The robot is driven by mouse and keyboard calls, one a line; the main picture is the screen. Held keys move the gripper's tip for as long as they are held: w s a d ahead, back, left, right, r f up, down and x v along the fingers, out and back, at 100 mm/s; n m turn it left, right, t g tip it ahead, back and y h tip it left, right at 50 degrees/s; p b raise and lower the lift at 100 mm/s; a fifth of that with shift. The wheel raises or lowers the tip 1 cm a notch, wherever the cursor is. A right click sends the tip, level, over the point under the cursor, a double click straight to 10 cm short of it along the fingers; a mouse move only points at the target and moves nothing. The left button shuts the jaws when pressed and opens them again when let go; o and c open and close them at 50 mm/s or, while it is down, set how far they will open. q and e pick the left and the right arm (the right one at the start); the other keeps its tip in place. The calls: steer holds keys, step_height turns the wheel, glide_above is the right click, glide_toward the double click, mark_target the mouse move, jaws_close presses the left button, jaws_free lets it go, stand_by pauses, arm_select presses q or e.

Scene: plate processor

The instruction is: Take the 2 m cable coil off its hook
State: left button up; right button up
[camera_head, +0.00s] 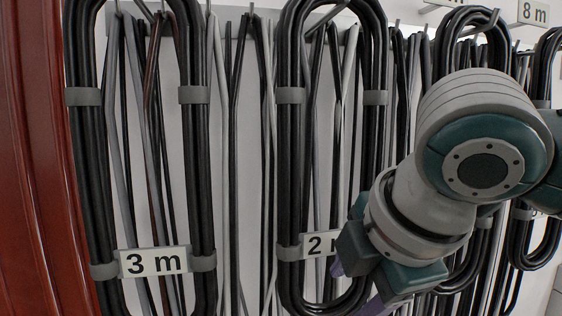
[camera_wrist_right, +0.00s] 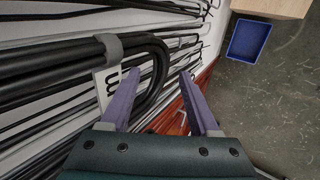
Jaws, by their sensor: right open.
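The 2 m cable coil (camera_head: 290,150) is a long black loop hanging upright against the wall, bound with grey bands. Its white "2 m" label (camera_head: 313,244) is partly hidden by my right gripper (camera_head: 355,287), which is beside the coil's lower right part. In the wrist view the coil's rounded bottom bend (camera_wrist_right: 157,58) shows at and between the purple fingers of the open right gripper (camera_wrist_right: 160,78). One finger overlaps the bend beside the label (camera_wrist_right: 107,84). I cannot tell whether the fingers touch the coil. The left gripper is not in view.
The 3 m coil (camera_head: 86,150) hangs to the left and more black coils (camera_head: 480,55) hang to the right, towards an 8 m sign (camera_head: 533,12). Loose grey and black cables hang behind. A dark red panel (camera_head: 35,160) borders the left. A blue bin (camera_wrist_right: 250,40) is on the floor.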

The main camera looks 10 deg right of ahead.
mark_target(334, 307)
steer(key=p+x, duration=0.2)
steer(key=x, duration=0.1)
steer(key=shift+a+f, duration=0.1)
steer(key=shift+a, duration=0.1)
steer(key=shift+w+f, duration=0.35)
steer(key=shift+f, duration=0.2)
jaws_close()
steer(key=shift+r, duration=0.1)
stand_by(0.8)
